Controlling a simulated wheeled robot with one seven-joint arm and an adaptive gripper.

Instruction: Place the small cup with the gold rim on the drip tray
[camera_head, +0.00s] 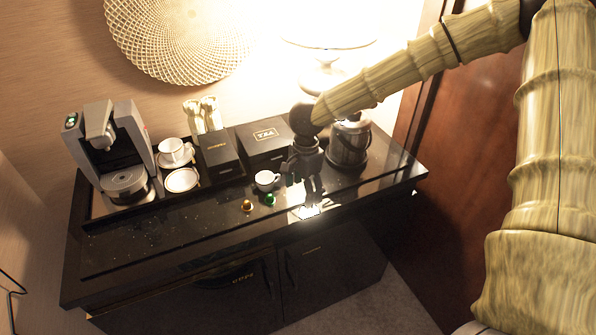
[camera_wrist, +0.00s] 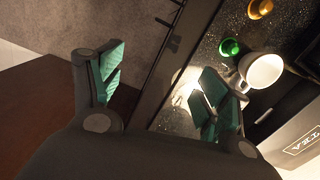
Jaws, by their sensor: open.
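A small white cup (camera_head: 267,181) stands upright on the black counter, left of my gripper (camera_head: 313,194). It also shows in the wrist view (camera_wrist: 264,70), with its handle toward my right-hand finger; a gold rim is too small to make out. My gripper, also in the wrist view (camera_wrist: 158,82), is open with its green-padded fingers apart and nothing between them. The cup is outside the fingers, close beside one; whether they touch I cannot tell. The drip tray (camera_head: 124,180) is the round grey plate at the foot of the coffee machine (camera_head: 108,146), far left, with nothing on it.
A gold capsule (camera_head: 247,205) and a green capsule (camera_head: 269,199) lie in front of the cup. Another white cup (camera_head: 173,151) and a saucer (camera_head: 182,180) are beside the machine. Black boxes (camera_head: 219,156) stand behind; a dark bucket (camera_head: 348,146) stands behind my gripper. The front-left counter is clear.

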